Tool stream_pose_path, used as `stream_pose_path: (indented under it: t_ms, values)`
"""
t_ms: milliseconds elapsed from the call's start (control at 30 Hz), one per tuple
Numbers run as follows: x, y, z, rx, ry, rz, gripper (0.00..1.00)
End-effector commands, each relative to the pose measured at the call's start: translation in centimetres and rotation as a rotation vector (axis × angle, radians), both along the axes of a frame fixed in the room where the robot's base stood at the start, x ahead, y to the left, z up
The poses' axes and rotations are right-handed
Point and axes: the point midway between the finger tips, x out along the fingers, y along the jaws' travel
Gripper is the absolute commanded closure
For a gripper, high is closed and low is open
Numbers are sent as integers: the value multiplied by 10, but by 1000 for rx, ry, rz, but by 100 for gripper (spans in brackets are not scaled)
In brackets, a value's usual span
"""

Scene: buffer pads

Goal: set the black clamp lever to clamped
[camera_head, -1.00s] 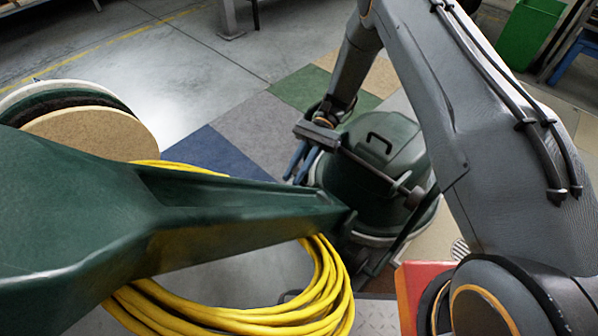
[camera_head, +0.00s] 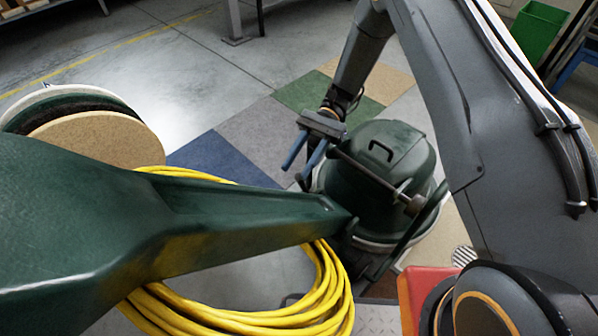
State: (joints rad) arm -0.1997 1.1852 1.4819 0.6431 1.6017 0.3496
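The green floor machine (camera_head: 345,184) stands right of centre, with its long green handle shaft (camera_head: 250,218) running towards me from the left. A dark, slim bar (camera_head: 412,231) slants down the machine's right side. It may be the black clamp lever, but I cannot tell for certain, nor read its setting. My gripper (camera_head: 296,177) is at the machine's left side, pointing down, with its two blue fingers apart and nothing between them. It is left of the dark bar and clear of it, with the machine's body between them.
A yellow cable coil (camera_head: 328,290) hangs below the shaft. Round pads (camera_head: 95,138) sit at the left. A red surface (camera_head: 420,290) is at the lower right. A green bin (camera_head: 537,30) stands at the back right. Coloured floor tiles (camera_head: 215,155) behind the machine are clear.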

Motion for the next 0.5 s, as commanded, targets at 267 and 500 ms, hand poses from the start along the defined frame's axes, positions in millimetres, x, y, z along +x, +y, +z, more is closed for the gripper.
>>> stream_pose_path:
  t_ms: [267, 500]
  values:
    - [-1, 0, 35, 1, 0, 0, 65]
    - [-1, 0, 38, 0, 1, 0, 65]
